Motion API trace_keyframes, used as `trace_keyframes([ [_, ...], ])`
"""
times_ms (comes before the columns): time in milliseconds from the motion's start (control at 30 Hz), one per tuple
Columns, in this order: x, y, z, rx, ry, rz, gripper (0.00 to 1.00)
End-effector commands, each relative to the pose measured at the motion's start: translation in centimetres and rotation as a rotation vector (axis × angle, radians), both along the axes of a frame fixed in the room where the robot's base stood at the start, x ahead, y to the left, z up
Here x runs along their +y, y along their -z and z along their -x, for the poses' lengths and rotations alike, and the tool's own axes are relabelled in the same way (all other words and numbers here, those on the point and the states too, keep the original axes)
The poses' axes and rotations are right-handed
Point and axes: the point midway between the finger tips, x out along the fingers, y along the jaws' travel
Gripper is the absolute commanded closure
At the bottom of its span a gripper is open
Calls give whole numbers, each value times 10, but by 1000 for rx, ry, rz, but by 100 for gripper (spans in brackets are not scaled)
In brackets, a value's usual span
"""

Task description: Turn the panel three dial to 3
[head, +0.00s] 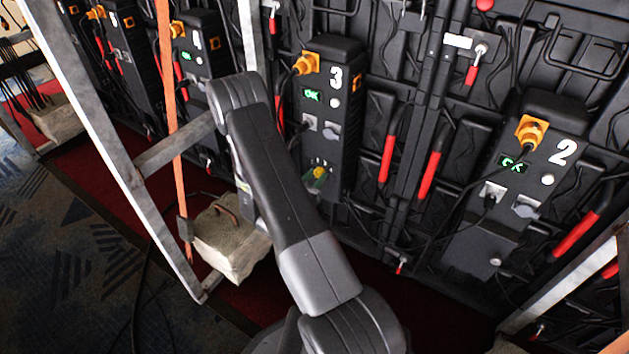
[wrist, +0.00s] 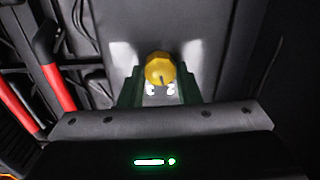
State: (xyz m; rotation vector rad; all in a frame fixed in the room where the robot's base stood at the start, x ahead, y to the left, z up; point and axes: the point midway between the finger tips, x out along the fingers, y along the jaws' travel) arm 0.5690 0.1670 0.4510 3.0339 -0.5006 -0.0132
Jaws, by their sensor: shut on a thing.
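Panel three (head: 348,125) is a tall black box with a white "3", an orange plug and a green "OK" display, right of the middle in the head view. Its yellow dial (head: 319,172) sits low on its front. In the wrist view the dial (wrist: 160,68) lies between the green fingers of my gripper (wrist: 160,84), which is shut on it. A dark mark shows on the dial's lower edge. White markings show just below it, too small to read. My arm hides most of my gripper in the head view.
Panel two (head: 541,172) stands at the right, with other numbered panels at the left. Red-handled levers (head: 388,158) and cables hang near panel three. A metal frame post (head: 110,150), an orange strap (head: 168,110) and a pale weight block (head: 228,243) stand left of my arm.

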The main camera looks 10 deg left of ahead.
Motion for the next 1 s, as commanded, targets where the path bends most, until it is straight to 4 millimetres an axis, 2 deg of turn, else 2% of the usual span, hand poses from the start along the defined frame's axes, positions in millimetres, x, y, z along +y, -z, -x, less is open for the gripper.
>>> trace_keyframes([
  [33, 0, 5, 0, -12, 0, -31, 93],
  [600, 0, 4, 0, -155, -1, -425, 93],
  [1000, 0, 2, 1, -193, 0, -534, 93],
])
